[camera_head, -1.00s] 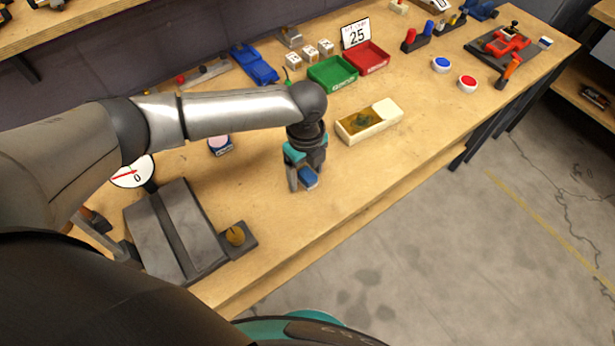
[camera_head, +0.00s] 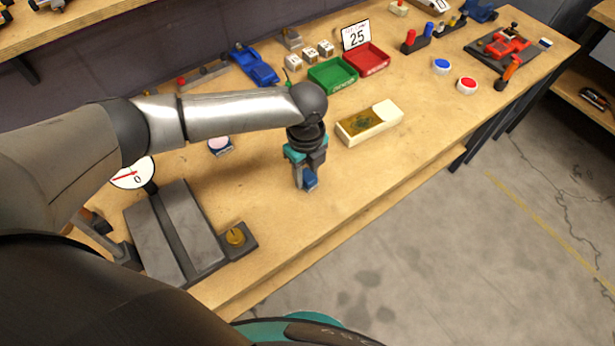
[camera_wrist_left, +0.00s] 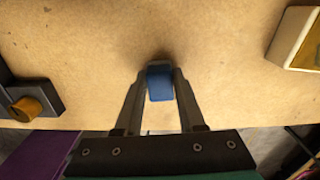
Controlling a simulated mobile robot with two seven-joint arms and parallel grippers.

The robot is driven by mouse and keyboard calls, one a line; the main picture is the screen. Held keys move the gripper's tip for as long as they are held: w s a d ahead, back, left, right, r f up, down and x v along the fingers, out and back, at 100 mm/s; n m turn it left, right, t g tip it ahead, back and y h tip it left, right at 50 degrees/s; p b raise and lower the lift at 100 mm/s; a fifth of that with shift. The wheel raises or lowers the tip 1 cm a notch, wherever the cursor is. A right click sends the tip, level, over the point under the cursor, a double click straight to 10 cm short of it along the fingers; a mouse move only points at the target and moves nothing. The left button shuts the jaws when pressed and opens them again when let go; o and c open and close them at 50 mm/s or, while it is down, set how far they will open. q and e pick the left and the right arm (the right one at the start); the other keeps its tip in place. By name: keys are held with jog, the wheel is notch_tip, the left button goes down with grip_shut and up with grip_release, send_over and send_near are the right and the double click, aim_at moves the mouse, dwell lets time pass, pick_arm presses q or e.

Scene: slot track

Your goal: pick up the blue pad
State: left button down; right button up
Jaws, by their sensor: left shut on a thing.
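The blue pad (camera_head: 310,180) is at the workbench's middle, partly hidden by my left gripper's fingers in the head view. In the left wrist view the blue pad (camera_wrist_left: 160,82) sits between the two finger ends. My left gripper (camera_head: 306,184) points down and is shut on the pad. Its fingers (camera_wrist_left: 160,85) touch the pad from both sides in the left wrist view. I cannot tell whether the pad is clear of the bench top. My right gripper is in neither view.
A grey track-like block with a brass knob (camera_head: 236,237) is at the lower left. Green (camera_head: 332,75) and red (camera_head: 367,58) trays are behind. The bench front is clear around the pad.

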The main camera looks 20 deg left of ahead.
aim_at(306, 174)
pick_arm(q)
notch_tip(306, 174, up, 20)
jog(key=p, duration=0.3)
jog(key=shift+p, duration=0.3)
